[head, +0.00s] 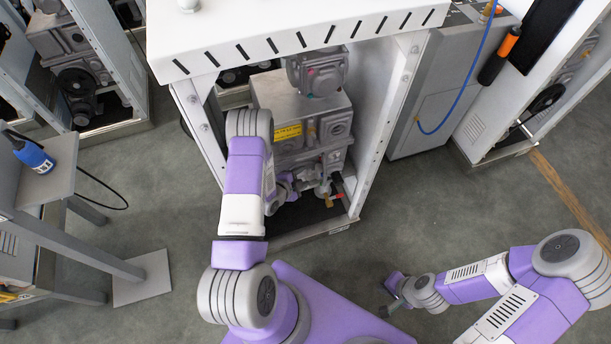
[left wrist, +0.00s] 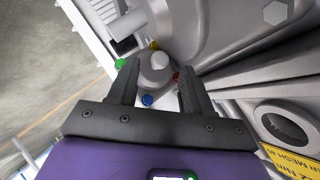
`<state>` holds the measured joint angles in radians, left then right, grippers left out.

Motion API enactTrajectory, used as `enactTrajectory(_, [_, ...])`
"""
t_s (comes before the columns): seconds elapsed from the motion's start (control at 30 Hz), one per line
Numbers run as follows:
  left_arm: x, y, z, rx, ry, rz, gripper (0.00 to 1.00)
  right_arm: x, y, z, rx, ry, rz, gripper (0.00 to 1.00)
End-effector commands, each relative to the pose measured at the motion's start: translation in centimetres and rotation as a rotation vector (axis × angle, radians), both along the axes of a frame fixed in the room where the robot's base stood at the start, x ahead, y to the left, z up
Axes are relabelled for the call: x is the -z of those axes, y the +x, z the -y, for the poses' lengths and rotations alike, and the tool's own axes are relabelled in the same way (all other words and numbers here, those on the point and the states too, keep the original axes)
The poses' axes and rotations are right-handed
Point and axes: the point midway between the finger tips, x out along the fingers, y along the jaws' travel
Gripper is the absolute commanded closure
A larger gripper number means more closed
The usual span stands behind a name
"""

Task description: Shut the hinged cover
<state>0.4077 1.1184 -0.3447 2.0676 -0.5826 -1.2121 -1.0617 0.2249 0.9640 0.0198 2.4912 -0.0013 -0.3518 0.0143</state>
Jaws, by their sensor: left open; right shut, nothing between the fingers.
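I cannot make out for certain which part is the hinged cover. The white-topped dispenser frame (head: 300,38) stands open at the front, with grey pump machinery (head: 302,108) inside. My left arm reaches into it. My left gripper (head: 314,184) is low by the fittings, small and partly hidden in the head view. In the left wrist view the left gripper (left wrist: 158,88) is open, its fingers on either side of a small round grey part (left wrist: 155,68) with coloured spots around it. Contact is unclear. My right gripper (head: 385,311) is shut and empty, low over the floor.
A grey cabinet (head: 432,118) with a blue hose stands right of the frame. Further frames stand at the upper left and right. The floor right of the frame is clear.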

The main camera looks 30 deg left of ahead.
Motion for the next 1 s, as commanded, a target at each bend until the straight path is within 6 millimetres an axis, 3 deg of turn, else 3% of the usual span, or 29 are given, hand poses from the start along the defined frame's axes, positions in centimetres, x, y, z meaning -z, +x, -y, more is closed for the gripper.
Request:
enactTrajectory(0.2, [1.3, 1.9, 0.2, 0.001, 0.0, -0.001, 0.51, 0.9, 0.0, 0.0, 0.0, 0.0, 0.0, 1.0])
enactTrajectory(0.5, [1.3, 2.2, 0.3, -0.001, -0.002, -0.002, 0.51, 0.9, 0.0, 0.0, 0.0, 0.0, 0.0, 1.0])
enactTrajectory(0.83, [1.3, 2.2, 0.2, -0.001, -0.001, -0.002, 1.0, 0.9, 0.0, 0.0, 0.0, 0.0, 0.0, 1.0])
enactTrajectory(1.0, [1.3, 2.2, 0.2, -0.002, -0.001, -0.001, 1.0, 0.9, 0.0, 0.0, 0.0, 0.0, 0.0, 1.0])
